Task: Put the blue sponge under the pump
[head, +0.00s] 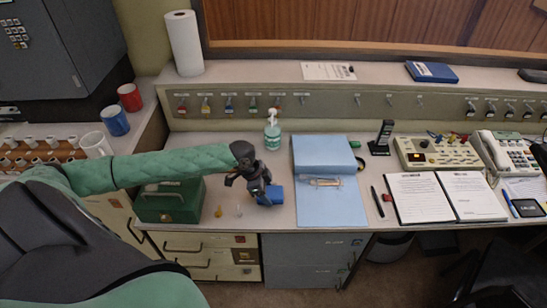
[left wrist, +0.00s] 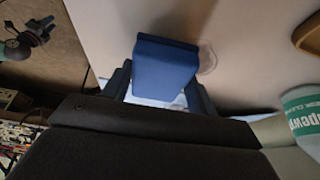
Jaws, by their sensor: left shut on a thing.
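The blue sponge (head: 275,194) is a small block between the fingers of my left gripper (head: 262,192). The left wrist view shows the sponge (left wrist: 165,65) with a dark finger on each side of it, so the gripper is shut on it. The pump bottle (head: 272,136), teal with a white label and a pump top, stands upright at the back of the desk, behind the gripper. Its lower part (left wrist: 302,112) shows at the right edge of the left wrist view. The sponge is apart from the bottle. My right gripper is not in view.
A green cash box (head: 168,203) stands left of the gripper, under my left arm. A small yellow item (head: 218,211) and a clear item (head: 239,210) are near the front edge. Desk between gripper and bottle looks clear.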

